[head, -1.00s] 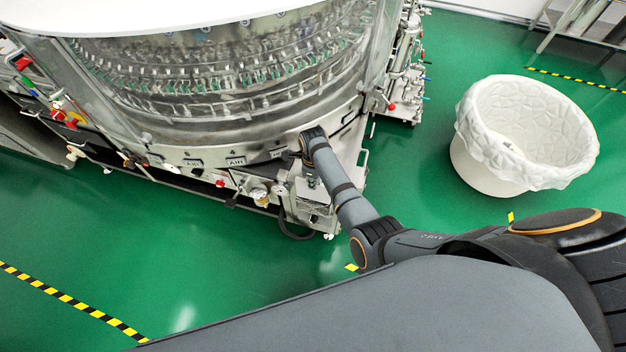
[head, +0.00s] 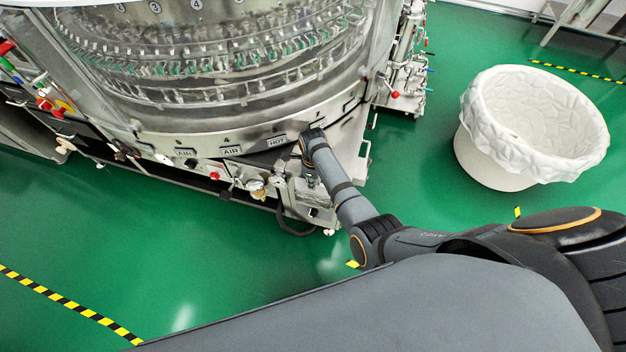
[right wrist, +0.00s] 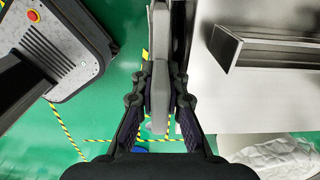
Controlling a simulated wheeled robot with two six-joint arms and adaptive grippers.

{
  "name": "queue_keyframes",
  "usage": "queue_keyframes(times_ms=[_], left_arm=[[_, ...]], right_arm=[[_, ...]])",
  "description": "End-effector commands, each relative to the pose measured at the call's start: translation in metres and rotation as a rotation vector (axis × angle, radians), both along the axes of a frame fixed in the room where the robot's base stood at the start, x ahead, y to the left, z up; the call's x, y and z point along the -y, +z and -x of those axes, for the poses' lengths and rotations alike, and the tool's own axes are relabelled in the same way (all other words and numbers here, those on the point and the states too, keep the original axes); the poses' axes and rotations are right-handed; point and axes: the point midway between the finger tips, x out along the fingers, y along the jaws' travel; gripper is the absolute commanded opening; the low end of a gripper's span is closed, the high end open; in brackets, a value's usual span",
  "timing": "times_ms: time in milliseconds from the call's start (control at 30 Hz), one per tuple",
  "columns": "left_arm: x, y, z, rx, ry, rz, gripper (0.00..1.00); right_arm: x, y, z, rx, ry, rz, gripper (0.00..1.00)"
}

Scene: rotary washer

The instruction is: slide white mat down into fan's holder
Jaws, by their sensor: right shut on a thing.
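In the right wrist view my right gripper (right wrist: 161,78) is shut on a narrow pale grey strip (right wrist: 158,98) standing edge-on between its fingers. I cannot tell whether this strip is the white mat. In the head view my right arm reaches to the front rim of the round steel washer (head: 235,150), and the wrist hides what the fingers hold. No fan or fan's holder can be made out. A thin piece of white surface (head: 60,2) shows at the top left. My left gripper does not show.
A white tub with a crumpled liner (head: 535,125) stands on the green floor at the right. Pipes and valves (head: 405,85) line the washer's right side. Floor at lower left is clear.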

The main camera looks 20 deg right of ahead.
Motion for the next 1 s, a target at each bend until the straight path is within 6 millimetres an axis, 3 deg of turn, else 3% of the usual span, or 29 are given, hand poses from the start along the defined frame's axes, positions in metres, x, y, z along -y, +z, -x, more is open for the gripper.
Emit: queue_keyframes(times_ms=[333,833,867,1000], left_arm=[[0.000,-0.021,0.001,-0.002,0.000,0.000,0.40],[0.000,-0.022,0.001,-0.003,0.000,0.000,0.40],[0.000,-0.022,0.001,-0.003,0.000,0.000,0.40],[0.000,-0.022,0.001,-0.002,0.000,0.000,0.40]], right_arm=[[0.000,-0.029,0.000,0.001,0.000,0.001,0.00],[0.000,-0.031,0.000,0.001,0.000,0.001,0.00],[0.000,-0.031,0.000,0.001,0.000,0.001,0.15],[0.000,-0.031,-0.001,0.001,0.000,0.001,0.34]])
